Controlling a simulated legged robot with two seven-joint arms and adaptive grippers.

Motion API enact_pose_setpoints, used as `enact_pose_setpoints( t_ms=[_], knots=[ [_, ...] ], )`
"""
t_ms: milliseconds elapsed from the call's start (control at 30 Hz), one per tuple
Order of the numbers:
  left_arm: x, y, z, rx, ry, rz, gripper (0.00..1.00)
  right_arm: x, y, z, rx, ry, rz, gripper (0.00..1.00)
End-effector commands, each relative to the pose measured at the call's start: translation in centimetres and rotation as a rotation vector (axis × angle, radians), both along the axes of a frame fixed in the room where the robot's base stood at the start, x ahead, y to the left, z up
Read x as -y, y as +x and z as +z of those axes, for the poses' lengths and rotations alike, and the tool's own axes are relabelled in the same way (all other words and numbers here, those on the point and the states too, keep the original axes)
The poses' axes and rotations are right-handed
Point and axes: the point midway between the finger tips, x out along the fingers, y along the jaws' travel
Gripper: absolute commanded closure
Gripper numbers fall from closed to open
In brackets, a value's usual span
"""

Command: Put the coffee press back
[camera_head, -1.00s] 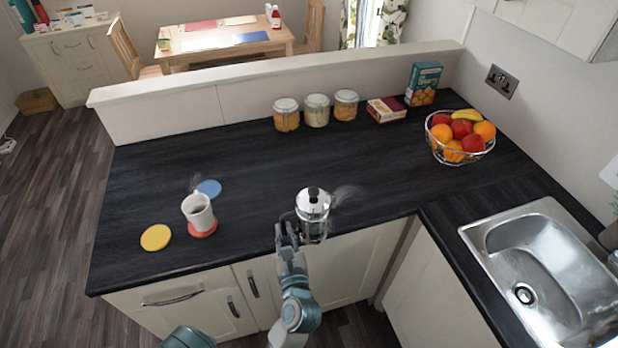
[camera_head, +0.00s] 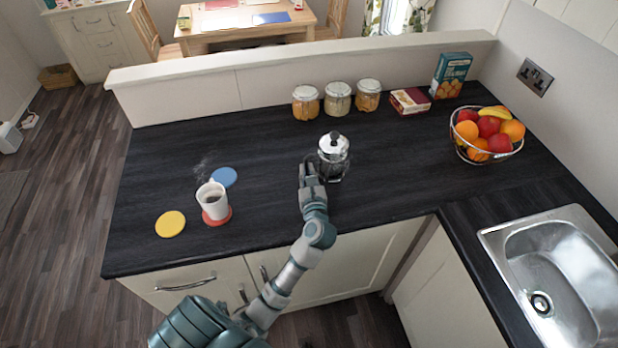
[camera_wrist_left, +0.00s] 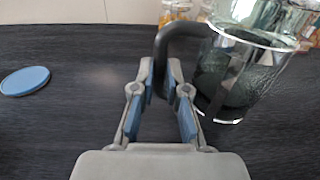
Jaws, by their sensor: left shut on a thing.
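The coffee press (camera_head: 333,146) has a shiny metal lid with a dark knob and a glass body. It is upright over the dark worktop, in front of the jars; I cannot tell if its base touches the surface. My left gripper (camera_head: 309,172) is at its left side. In the left wrist view the gripper (camera_wrist_left: 160,75) is shut on the dark handle of the coffee press (camera_wrist_left: 240,75), whose glass body stands to the right. My right gripper is not in view.
A steaming white mug (camera_head: 212,200) stands on a red coaster (camera_head: 218,221), near blue (camera_head: 224,177) and yellow (camera_head: 170,224) coasters. Several items line the back: jars (camera_head: 338,99), a small box (camera_head: 410,101), a blue box (camera_head: 450,75). A fruit bowl (camera_head: 487,135) stands right, above the sink (camera_head: 565,270).

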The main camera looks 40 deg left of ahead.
Motion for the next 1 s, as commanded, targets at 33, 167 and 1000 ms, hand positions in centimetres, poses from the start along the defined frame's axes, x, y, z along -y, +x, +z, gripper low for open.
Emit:
enact_pose_setpoints(
  t_ms=[33,167,1000],
  knots=[
    [-0.2,0.4,0.2,0.005,0.002,0.0,1.0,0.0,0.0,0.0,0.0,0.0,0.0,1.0],
    [-0.2,0.8,-0.4,0.004,0.004,-0.001,1.0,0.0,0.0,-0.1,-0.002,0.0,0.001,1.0],
    [-0.1,0.8,-3.7,0.0,0.001,-0.001,0.62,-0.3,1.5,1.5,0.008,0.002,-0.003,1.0]
  ],
)
